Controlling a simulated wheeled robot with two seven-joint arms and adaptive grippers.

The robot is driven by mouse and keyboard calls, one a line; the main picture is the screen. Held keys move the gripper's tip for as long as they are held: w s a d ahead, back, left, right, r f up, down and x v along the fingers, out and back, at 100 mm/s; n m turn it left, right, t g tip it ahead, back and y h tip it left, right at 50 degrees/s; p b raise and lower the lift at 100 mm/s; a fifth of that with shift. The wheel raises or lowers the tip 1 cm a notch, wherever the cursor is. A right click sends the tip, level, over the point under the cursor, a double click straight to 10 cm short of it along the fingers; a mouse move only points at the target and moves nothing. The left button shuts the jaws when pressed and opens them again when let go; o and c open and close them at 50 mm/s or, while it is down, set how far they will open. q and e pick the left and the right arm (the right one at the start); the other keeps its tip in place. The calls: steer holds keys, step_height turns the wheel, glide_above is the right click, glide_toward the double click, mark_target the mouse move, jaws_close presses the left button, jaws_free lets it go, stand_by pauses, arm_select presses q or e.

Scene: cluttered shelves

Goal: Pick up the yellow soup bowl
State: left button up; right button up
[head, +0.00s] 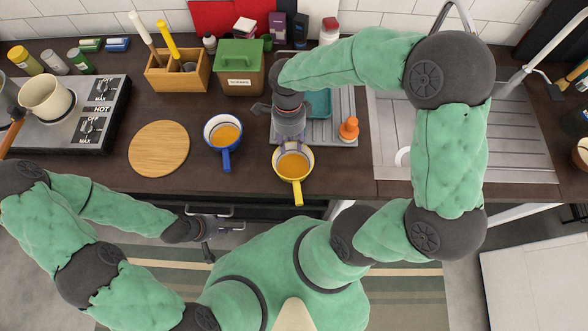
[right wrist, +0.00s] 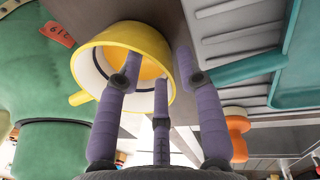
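The yellow soup bowl (head: 297,185) has a white inside, orange soup and a handle pointing to the front. It stands upright near the counter's front edge. My right gripper (head: 291,145) is at its back rim, coming from behind. In the right wrist view, the yellow bowl (right wrist: 88,62) lies beyond the purple fingers of my right gripper (right wrist: 160,80). The fingers are spread; two overlap the bowl and one is beside its rim. Contact cannot be told. My left gripper (head: 208,238) is low in front of the counter, away from the bowl; its finger opening is unclear.
A blue-handled bowl (head: 223,150) with soup stands left of the yellow one, then a round wooden board (head: 159,149). An orange stopper-like object (head: 349,129) stands on the grey drainer right of my right gripper. A green box (head: 239,68) is behind. The sink (head: 395,130) is right.

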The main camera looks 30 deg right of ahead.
steer(key=shift+s+f, duration=0.2)
steer(key=shift+f, duration=1.05)
steer(key=shift+c, duration=0.3)
jaws_close()
steer(key=shift+r, duration=0.1)
